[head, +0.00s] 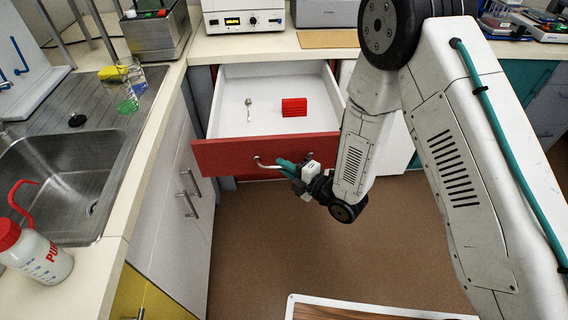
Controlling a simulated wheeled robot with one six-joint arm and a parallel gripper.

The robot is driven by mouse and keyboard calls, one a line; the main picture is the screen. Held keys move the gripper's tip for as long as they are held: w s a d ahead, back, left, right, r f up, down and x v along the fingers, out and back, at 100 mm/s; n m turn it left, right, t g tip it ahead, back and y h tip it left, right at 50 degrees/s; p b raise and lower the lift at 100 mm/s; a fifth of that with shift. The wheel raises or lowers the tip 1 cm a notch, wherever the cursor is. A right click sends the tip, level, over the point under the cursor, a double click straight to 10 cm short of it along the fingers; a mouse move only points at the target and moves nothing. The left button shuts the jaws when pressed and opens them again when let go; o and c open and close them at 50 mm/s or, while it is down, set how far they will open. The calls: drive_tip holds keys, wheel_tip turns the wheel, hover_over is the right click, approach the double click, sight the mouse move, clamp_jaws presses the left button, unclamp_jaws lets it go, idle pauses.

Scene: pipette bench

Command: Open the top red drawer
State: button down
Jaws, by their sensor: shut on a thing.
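The top red drawer (222,157) is pulled out from under the back counter, with its white interior in view. Inside it lie a small spoon-like metal item (248,109) and a red block (294,107). A metal bar handle (262,163) is on the drawer's red front. My gripper (284,165) is at this handle and shut on it, with its teal fingers at the handle's right part. The right part of the handle is hidden by the fingers, and my arm covers the area to the right of the drawer.
A sink (60,185) and a wash bottle (35,255) are on the left counter. Cabinet doors with a metal handle (188,205) stand left of the drawer. A wood-topped surface with a white rim (290,300) is at the bottom. The brown floor (255,250) before the drawer is clear.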

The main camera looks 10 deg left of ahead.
drive_tip(key=shift+s, duration=0.9)
drive_tip(key=c, duration=1.5)
unclamp_jaws()
drive_tip(key=shift+a, duration=0.15)
drive_tip(key=shift+w, duration=0.1)
drive_tip(key=shift+d, duration=0.2)
drive_tip(key=v, duration=0.7)
drive_tip(key=shift+d, duration=0.3)
